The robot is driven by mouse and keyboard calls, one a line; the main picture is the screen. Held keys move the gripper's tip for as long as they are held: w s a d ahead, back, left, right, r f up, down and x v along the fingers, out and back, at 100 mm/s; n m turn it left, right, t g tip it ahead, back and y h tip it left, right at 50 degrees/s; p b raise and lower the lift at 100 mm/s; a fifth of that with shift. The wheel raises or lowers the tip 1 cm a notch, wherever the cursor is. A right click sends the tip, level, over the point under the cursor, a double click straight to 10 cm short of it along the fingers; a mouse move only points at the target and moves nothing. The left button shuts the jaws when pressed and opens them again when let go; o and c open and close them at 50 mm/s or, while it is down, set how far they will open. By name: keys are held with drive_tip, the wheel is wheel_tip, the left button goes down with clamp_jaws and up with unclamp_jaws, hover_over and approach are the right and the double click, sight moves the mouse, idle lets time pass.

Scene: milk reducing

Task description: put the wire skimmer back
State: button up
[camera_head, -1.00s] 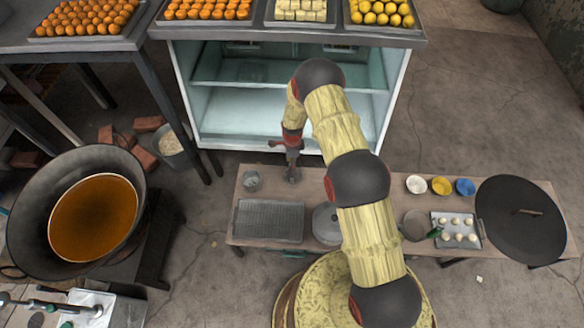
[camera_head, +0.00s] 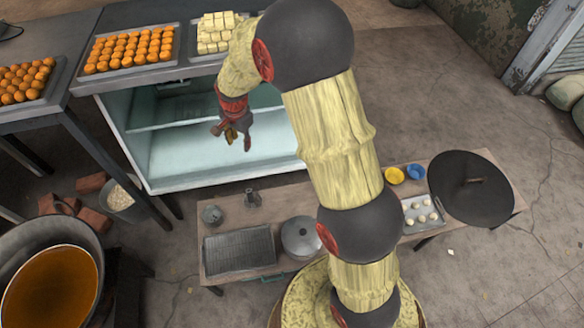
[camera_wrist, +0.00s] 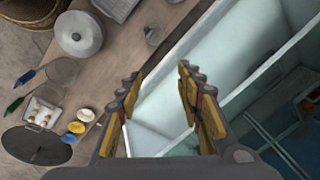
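My gripper (camera_head: 236,135) hangs in the air in front of the glass-fronted cabinet, above the far edge of the low table (camera_head: 285,205). In the wrist view my gripper (camera_wrist: 158,82) has its fingers spread, with nothing between them. A round, see-through mesh head, which looks like the wire skimmer (camera_wrist: 62,71), lies on the table beside the lidded pot. A dark blue handle (camera_wrist: 25,78) and a green handle (camera_wrist: 15,106) stick out nearby; which one joins the mesh is unclear. My arm hides this area in the head view.
On the table are a wire rack (camera_head: 240,250), a lidded pot (camera_head: 301,238), a small metal container (camera_head: 252,198), a grey cup (camera_head: 212,215), a tray of white balls (camera_head: 421,212), bowls (camera_head: 394,175) and a black lid (camera_head: 470,188). A wok of orange liquid (camera_head: 50,285) stands left.

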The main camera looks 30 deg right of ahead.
drive_tip(key=s+r+n+t, duration=0.1)
drive_tip(key=s+r+n, duration=0.2)
drive_tip(key=s+r, duration=0.55)
drive_tip(key=s+r+n+t, duration=0.1)
drive_tip(key=s+r+n, duration=0.2)
drive_tip(key=s+r, duration=0.55)
drive_tip(key=s+r+n, duration=0.3)
drive_tip(key=s, duration=0.5)
drive_tip(key=s+d+r+n+t, duration=0.1)
drive_tip(key=s+r+n, duration=0.2)
drive_tip(key=s, duration=0.5)
drive_tip(key=shift+r+n+t, duration=0.3)
drive_tip(key=shift+r+n, duration=0.1)
drive_tip(key=shift+r, duration=0.4)
drive_tip(key=shift+d, duration=0.1)
